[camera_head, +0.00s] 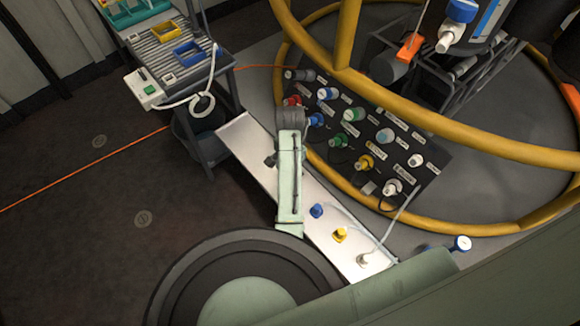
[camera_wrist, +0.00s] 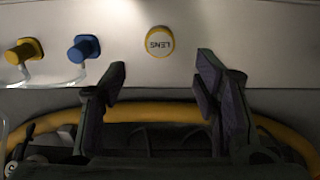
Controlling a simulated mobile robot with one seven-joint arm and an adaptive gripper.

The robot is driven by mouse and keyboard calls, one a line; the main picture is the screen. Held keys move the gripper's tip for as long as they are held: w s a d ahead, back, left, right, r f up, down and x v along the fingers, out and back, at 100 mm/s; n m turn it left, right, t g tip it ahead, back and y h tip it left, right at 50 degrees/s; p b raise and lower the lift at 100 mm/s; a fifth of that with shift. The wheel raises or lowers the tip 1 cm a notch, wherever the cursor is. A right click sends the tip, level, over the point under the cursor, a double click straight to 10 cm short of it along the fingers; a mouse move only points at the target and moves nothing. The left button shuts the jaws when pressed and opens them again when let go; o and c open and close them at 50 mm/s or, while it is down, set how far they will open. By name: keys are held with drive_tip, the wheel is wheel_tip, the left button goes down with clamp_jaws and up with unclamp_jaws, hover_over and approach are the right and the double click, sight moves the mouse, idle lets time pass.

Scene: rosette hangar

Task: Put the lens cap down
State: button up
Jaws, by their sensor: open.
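The lens cap (camera_wrist: 159,42) is a small yellow-rimmed disc with a pale face marked LENS. In the wrist view it lies flat on the pale bench (camera_wrist: 225,25), face showing. My gripper (camera_wrist: 162,67) is open, with one dark finger to each side of the cap's line and nothing between them. The fingers appear apart from the cap. In the head view my arm covers part of the bench (camera_head: 247,137), and I cannot make out the cap or the fingertips there.
A blue plug (camera_head: 316,211), a yellow plug (camera_head: 340,235) and a white plug (camera_head: 363,260) stand on the bench with cables. A yellow rail (camera_head: 450,135) curves beside a dark connector panel (camera_head: 425,175). A grey trolley (camera_head: 190,60) with trays stands at upper left.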

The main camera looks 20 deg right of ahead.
drive_tip(key=shift+r, duration=0.7)
